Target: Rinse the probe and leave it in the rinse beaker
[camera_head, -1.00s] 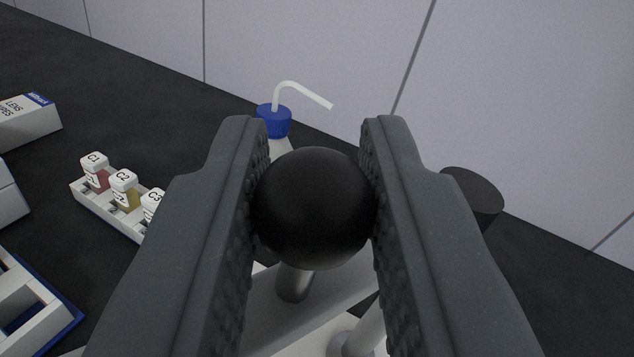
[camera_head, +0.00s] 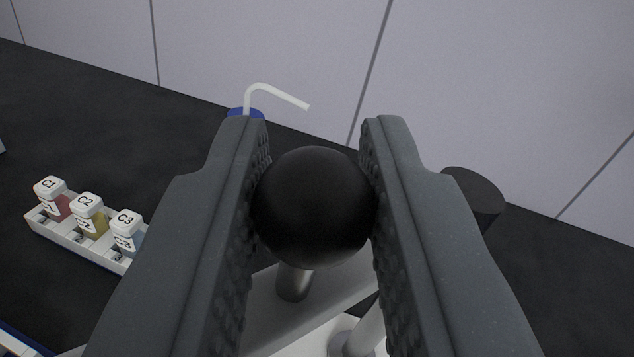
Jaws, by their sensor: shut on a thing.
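My gripper (camera_head: 314,205) is in the middle of the view, its two dark padded fingers shut on a black ball-shaped knob (camera_head: 314,208). A short metal stem (camera_head: 293,283) runs down from the knob to a pale grey arm (camera_head: 300,312) below it. A pale upright rod (camera_head: 368,330) stands under the right finger. I see neither a probe nor a rinse beaker that I can make out; the fingers and the knob hide much of what lies below and ahead.
A wash bottle's blue cap (camera_head: 240,113) and bent white spout (camera_head: 275,92) show behind the left finger. A white rack (camera_head: 75,240) with vials C1, C2 and C3 lies at left. A dark cylinder top (camera_head: 474,190) is at right. A pale wall (camera_head: 480,90) closes the back.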

